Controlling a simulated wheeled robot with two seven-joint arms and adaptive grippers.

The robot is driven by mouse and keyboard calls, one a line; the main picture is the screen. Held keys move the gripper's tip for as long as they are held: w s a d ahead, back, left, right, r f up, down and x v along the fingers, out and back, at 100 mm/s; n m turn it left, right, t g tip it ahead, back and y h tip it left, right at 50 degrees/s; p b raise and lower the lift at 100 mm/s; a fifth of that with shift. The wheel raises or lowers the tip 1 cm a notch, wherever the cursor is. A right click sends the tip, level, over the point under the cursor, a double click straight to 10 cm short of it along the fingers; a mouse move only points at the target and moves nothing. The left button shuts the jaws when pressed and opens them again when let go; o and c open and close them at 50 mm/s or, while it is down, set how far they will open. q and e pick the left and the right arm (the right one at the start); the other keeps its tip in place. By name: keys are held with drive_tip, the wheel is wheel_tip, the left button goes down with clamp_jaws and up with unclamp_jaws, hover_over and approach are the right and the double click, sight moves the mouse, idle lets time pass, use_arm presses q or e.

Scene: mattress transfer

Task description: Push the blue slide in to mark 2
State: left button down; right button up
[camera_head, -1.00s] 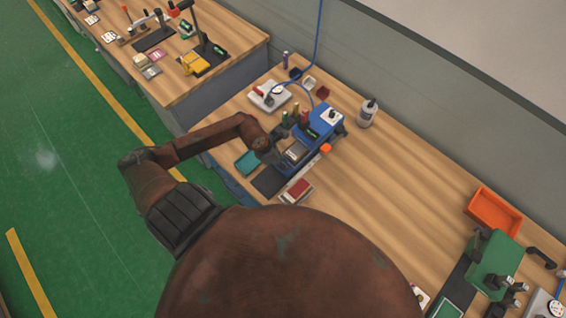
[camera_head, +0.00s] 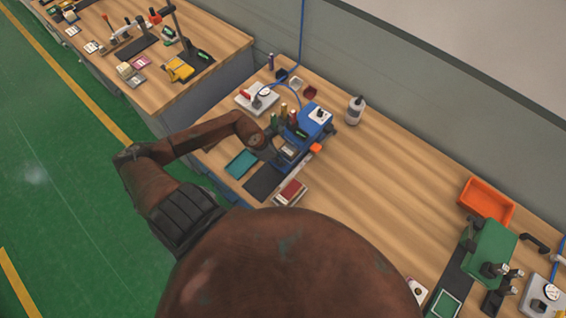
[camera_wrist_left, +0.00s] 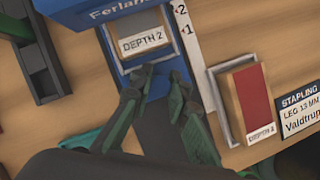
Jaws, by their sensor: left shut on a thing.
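The blue fixture (camera_head: 318,118) stands on the wooden bench in the head view; its body, lettered "Ferlan…", tops the wrist view (camera_wrist_left: 105,10). The blue slide (camera_wrist_left: 178,62) sticks out of it and carries a grey-framed block labelled "DEPTH 2" (camera_wrist_left: 143,42). A white scale strip (camera_wrist_left: 193,48) beside the slide bears red marks 2 and 1, with 2 nearer the fixture body. I cannot tell which mark the slide lines up with. My left gripper (camera_wrist_left: 158,86) is shut on the slide's near end, with fingers partly hiding it. It also shows in the head view (camera_head: 270,150).
A red block in a grey tray (camera_wrist_left: 252,90) lies right of the scale. A teal tray (camera_head: 241,163) and dark mat (camera_head: 262,182) lie near the bench edge. An orange bin (camera_head: 487,199) and green fixture (camera_head: 490,248) stand right; the bench between is mostly clear.

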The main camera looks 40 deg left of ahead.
use_arm(q)
drive_tip(key=shift+s, duration=0.2)
drive_tip(key=c, duration=2.2)
unclamp_jaws()
drive_tip(key=shift+o, duration=0.4)
drive_tip(key=shift+r, duration=0.1)
drive_tip(key=shift+a+r, duration=0.1)
drive_tip(key=shift+r, duration=0.1)
drive_tip(key=v, duration=1.1)
drive_tip(key=shift+r, duration=0.25)
use_arm(e)
drive_tip(key=shift+w, duration=0.3)
use_arm(q)
drive_tip(key=shift+s, duration=0.1)
